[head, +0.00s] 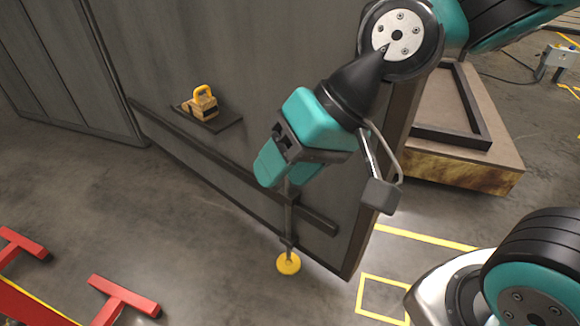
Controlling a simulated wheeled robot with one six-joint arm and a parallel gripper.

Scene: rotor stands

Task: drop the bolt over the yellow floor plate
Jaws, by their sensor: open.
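The bolt (288,221) is a thin dark upright rod at the lower part of a large grey door panel (255,62). Its upper part is hidden by my gripper (282,178). The yellow floor plate (289,264) is a small round disc on the floor, right below the rod in this view. The rod's lower end shows just at the plate; I cannot tell whether it touches or enters it. My teal gripper is open, pointing down at the rod's upper part. I cannot tell whether the rod is between the fingers.
A dark rail (230,160) runs along the panel. A small shelf (222,124) holds a yellow padlock-like object (203,99). Red stands (124,296) are at lower left, a wooden platform (470,150) at right. Yellow lines mark the floor (425,238). The floor left of the plate is clear.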

